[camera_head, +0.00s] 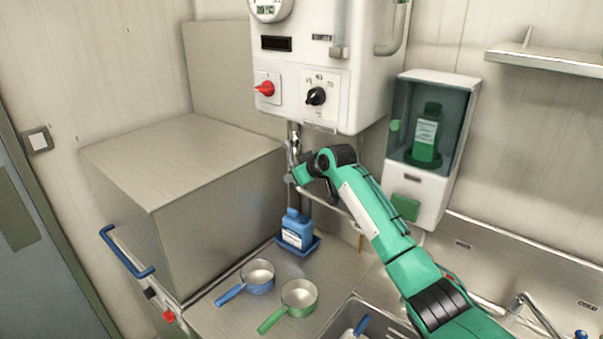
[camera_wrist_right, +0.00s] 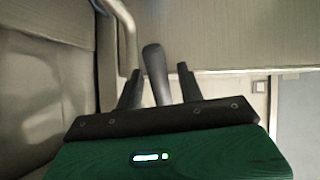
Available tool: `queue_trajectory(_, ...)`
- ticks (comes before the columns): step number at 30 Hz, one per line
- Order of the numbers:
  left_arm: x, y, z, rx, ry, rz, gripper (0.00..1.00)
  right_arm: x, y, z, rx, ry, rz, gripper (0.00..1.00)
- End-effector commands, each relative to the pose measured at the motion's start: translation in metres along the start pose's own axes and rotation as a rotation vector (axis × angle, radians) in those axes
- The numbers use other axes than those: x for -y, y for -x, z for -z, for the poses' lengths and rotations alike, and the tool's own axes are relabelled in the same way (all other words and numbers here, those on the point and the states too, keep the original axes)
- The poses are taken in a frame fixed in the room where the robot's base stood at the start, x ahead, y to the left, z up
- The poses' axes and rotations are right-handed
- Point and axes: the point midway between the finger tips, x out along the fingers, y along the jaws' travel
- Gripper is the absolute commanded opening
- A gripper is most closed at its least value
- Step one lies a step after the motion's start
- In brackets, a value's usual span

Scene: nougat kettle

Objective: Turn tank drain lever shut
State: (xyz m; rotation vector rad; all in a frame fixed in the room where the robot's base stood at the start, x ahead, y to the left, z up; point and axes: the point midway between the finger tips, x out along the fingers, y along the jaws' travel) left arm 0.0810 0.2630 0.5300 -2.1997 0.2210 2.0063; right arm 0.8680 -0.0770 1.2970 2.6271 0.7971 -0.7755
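The white tank unit (camera_head: 330,60) hangs on the wall, with a metal drain pipe (camera_head: 294,137) coming down from its underside. My right arm reaches in from the lower right, and its gripper (camera_head: 293,174) is beside this pipe below the tank. In the right wrist view my gripper (camera_wrist_right: 160,82) is open, with the grey drain lever (camera_wrist_right: 154,66) between its two dark fingers. The lever lies closer to the left finger; I cannot tell if they touch. In the head view the gripper mostly hides the lever. My left gripper is not in view.
A large steel box (camera_head: 185,165) stands left of the pipe. A blue bottle (camera_head: 296,230) stands below on a blue tray (camera_head: 314,245). A blue-handled pan (camera_head: 258,274) and a green-handled pan (camera_head: 299,296) sit in front. A dispenser (camera_head: 430,185) is right of the tank.

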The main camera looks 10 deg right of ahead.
Motion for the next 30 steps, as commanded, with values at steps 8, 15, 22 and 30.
queue_trajectory(8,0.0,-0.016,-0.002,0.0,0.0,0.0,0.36,0.0,0.026,-0.003,-0.003,0.001,-0.002,0.38)
queue_trajectory(15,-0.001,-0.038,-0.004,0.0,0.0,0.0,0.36,-0.001,0.073,-0.004,-0.003,0.002,-0.003,0.38)
queue_trajectory(22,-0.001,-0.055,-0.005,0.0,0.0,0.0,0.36,-0.001,0.117,-0.002,-0.003,0.002,-0.003,0.38)
queue_trajectory(30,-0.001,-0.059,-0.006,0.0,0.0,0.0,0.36,0.0,0.137,0.0,-0.001,0.0,0.0,0.38)
